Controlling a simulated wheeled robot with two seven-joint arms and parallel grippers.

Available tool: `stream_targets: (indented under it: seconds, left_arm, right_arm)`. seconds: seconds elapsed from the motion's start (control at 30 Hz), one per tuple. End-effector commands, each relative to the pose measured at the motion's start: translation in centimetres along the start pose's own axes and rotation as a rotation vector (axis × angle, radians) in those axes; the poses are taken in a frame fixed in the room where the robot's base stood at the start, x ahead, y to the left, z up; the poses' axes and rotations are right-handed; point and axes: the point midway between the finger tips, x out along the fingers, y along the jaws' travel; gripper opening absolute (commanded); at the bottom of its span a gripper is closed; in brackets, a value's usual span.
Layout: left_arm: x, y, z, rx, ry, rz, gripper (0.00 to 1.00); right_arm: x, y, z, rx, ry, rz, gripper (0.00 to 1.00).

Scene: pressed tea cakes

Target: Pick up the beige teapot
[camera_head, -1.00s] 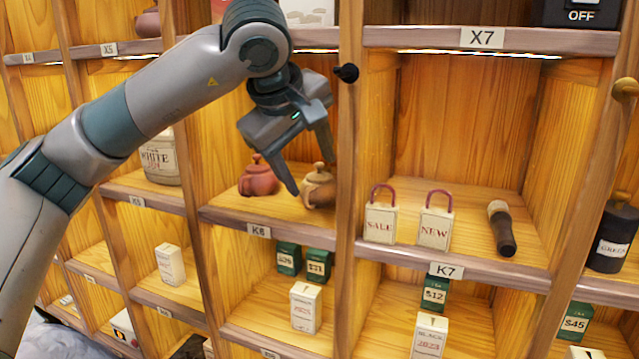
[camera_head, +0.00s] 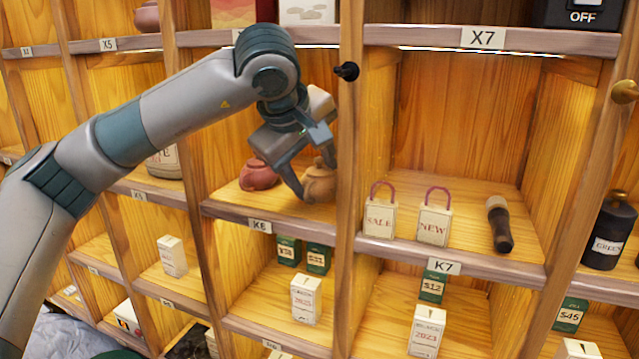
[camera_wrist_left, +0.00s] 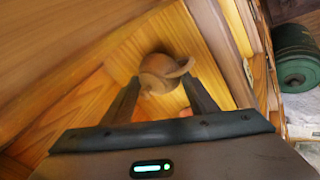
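The beige teapot (camera_head: 319,184) sits on the K6 shelf, at the right side of the cubby near the divider. My left gripper (camera_head: 314,185) is open and reaches down at it, with one finger in front on its left and the other behind at its right. In the left wrist view the teapot (camera_wrist_left: 160,73) lies between the tips of the two spread fingers (camera_wrist_left: 165,92). I cannot tell whether they touch it. A reddish-brown teapot (camera_head: 258,175) stands to the left on the same shelf, partly hidden by my gripper. My right gripper is not in view.
A wooden divider (camera_head: 347,130) stands close to the right of my left gripper. Small boxes stand on the shelves below.

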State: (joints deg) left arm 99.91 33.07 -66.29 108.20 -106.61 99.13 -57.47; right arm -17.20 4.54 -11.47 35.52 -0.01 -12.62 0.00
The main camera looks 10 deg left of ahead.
Motion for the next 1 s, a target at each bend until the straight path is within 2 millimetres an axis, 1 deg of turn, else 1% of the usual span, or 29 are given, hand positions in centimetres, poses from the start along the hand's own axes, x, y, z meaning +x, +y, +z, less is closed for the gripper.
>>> stream_targets:
  seconds: [0.37,0.4,0.63,0.83,1.0]
  left_arm:
    - [-0.1,0.0,0.0,0.0,0.0,0.0,0.27]
    - [-0.1,0.1,0.0,0.0,0.001,0.0,0.23]
    - [-1.1,0.8,-0.3,-0.001,0.001,0.003,0.22]
    - [-3.0,-2.0,1.1,0.003,0.002,0.004,0.22]
    - [-5.5,-4.9,2.6,0.001,0.003,0.006,0.22]
  right_arm:
    - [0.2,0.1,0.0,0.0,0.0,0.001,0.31]
    - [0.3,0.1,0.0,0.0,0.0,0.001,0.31]
    - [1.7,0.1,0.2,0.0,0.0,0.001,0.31]
    - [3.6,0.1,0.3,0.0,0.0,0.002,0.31]
    - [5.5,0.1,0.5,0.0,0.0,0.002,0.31]
